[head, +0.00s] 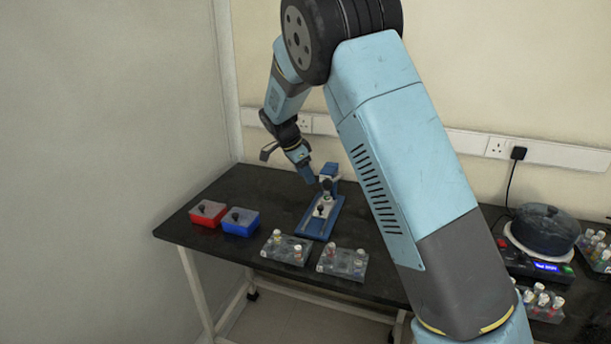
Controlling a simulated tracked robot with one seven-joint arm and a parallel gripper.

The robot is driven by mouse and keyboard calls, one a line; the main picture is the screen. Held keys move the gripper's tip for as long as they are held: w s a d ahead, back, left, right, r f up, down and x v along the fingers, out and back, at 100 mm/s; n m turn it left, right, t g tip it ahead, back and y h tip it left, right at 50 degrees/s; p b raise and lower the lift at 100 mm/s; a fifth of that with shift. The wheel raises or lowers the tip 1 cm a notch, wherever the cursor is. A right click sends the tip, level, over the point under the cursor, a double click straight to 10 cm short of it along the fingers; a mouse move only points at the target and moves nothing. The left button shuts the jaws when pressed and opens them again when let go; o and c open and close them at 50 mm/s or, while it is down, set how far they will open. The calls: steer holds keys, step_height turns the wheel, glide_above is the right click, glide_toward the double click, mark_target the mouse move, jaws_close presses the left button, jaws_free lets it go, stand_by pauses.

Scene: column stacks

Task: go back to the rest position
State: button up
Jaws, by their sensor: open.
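My gripper (310,182) is at the end of my raised arm, low over the back of the black bench (190,222). It points down close to the top of a blue stand with a white middle (319,212). Its fingers are small here and partly merge with the stand, and I cannot tell whether they touch it. I see nothing held between them.
A red box (208,213) and a blue box (240,222) sit at the left. Two clear racks with capped vials, a left rack (285,249) and a right rack (342,264), stand in front. A dark round-lidded device (543,230) and more vials are at the right. A wall lies behind.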

steer(key=s+d+r+n+y, duration=0.4)
steer(key=s+d+r+n, duration=0.2)
steer(key=s+d+r, duration=1.15)
steer(key=s+d+n+t, duration=0.1)
steer(key=s+d+n, duration=0.1)
steer(key=s, duration=0.9)
steer(key=s+d+r+n+t, duration=0.1)
steer(key=s+n, duration=0.4)
steer(key=s, duration=0.7)
steer(key=shift+s+d+t, duration=0.2)
steer(key=shift+d+t, duration=0.6)
steer(key=shift+d, duration=0.45)
steer(key=shift+r, duration=0.1)
